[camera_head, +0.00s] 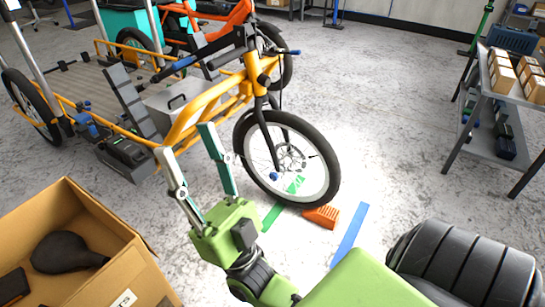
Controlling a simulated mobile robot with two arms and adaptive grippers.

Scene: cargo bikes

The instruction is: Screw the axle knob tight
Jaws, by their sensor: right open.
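A yellow cargo bike (215,98) stands with its front wheel (327,178) toward me. A small blue knob (273,176) sits at the lower end of the dark fork, by the wheel hub; it looks like the axle knob. How far it is screwed in cannot be told. My right gripper (185,139) is open and empty, its two long fingers spread and pointing up-left. It is to the left of the wheel and apart from the knob. My left gripper is not in view.
An orange chock (322,216) lies by the wheel, near green and blue floor strips (349,236). A cardboard box (85,225) with dark parts is at lower left. A shelf (490,145) with cartons stands right. Open floor lies between wheel and shelf.

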